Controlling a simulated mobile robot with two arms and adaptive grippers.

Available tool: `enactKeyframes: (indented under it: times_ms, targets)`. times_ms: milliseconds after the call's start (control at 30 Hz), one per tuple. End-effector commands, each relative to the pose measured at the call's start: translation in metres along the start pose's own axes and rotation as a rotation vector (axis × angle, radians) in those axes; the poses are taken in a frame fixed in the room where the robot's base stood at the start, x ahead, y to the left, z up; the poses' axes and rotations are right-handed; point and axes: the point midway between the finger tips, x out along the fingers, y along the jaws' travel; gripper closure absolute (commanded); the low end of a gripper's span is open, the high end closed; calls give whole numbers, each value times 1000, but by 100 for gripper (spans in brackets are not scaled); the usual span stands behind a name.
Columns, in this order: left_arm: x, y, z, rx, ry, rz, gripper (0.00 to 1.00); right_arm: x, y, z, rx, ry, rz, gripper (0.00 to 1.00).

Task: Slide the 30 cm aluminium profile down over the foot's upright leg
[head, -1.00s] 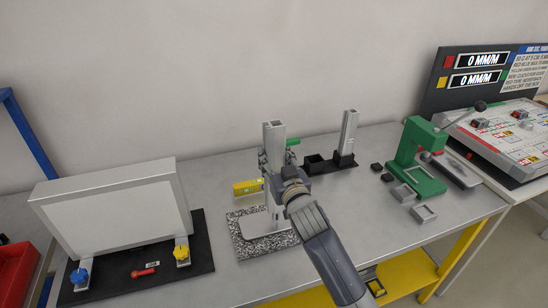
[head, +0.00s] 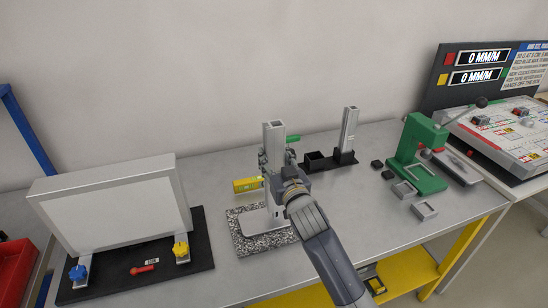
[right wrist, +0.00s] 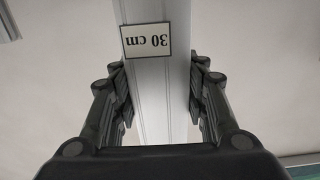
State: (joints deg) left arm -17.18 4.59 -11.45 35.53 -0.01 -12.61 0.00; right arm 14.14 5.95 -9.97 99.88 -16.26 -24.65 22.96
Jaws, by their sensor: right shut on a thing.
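The 30 cm aluminium profile (head: 274,140) stands upright in my right gripper (head: 277,168). In the right wrist view the profile (right wrist: 158,85) carries a "30 cm" label, and both fingers of the gripper (right wrist: 158,90) are closed on its sides. The profile is over the speckled plate (head: 240,246). A light L-shaped metal piece (head: 256,222), apparently the foot, is on this plate, its upright part partly hidden behind my gripper. I cannot tell whether the profile's lower end is around the leg or above it. My left gripper is not in view.
A yellow level (head: 248,184) lies behind the plate. A second profile (head: 349,130) stands in a black holder (head: 318,165) further back. A green press (head: 415,150) stands on the right. A white panel (head: 115,210) on a black base occupies the left.

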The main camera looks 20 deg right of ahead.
Motion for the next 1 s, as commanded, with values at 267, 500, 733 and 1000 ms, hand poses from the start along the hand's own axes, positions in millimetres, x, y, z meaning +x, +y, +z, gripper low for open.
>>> enactKeyframes:
  times_ms: [267,500,733,1000]
  targets:
    - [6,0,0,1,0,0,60,0,0,7,0,2,0,91]
    - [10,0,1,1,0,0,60,0,0,13,0,2,0,91]
    - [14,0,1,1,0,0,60,0,0,19,0,2,0,91]
    - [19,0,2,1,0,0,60,0,0,25,1,2,0,91]
